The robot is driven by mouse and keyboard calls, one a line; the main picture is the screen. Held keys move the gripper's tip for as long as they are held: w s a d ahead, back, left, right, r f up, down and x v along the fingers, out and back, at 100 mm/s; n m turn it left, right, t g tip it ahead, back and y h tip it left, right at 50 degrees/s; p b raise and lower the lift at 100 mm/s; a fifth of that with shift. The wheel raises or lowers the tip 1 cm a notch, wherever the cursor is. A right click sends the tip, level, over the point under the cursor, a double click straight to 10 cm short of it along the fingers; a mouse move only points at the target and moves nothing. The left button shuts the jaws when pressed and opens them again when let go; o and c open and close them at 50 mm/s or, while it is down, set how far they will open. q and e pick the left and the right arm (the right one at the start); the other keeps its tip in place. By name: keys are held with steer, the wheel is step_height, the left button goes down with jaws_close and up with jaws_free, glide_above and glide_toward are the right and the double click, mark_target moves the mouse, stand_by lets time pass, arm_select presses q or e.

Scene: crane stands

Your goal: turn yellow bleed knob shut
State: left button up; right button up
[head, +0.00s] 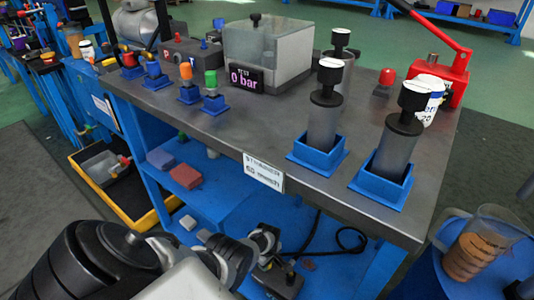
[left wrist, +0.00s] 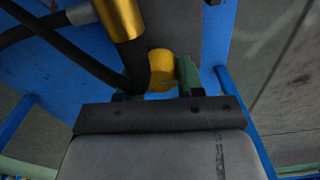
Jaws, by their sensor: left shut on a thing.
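A yellow knob (left wrist: 161,68) shows in the left wrist view, directly in front of my left gripper (left wrist: 157,90). The gripper is shut on it, with its dark palm edge close behind. A black hose covers part of the knob's left side. I cannot make out the knob in the head view. There, an arm of mine (head: 205,252) reaches in from the lower left towards the lower shelf; its fingertips are not clear. My right gripper is not in view.
Black hoses and a gold fitting (left wrist: 121,17) crowd the wrist view. The head view shows a grey bench top (head: 245,130) with two black-capped cylinders in blue holders. A display (head: 246,80) reads 0 bar. A blue shelf (head: 225,205) with blocks lies underneath.

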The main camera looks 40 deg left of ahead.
arm_select(q)
steer(key=shift+n, duration=0.6)
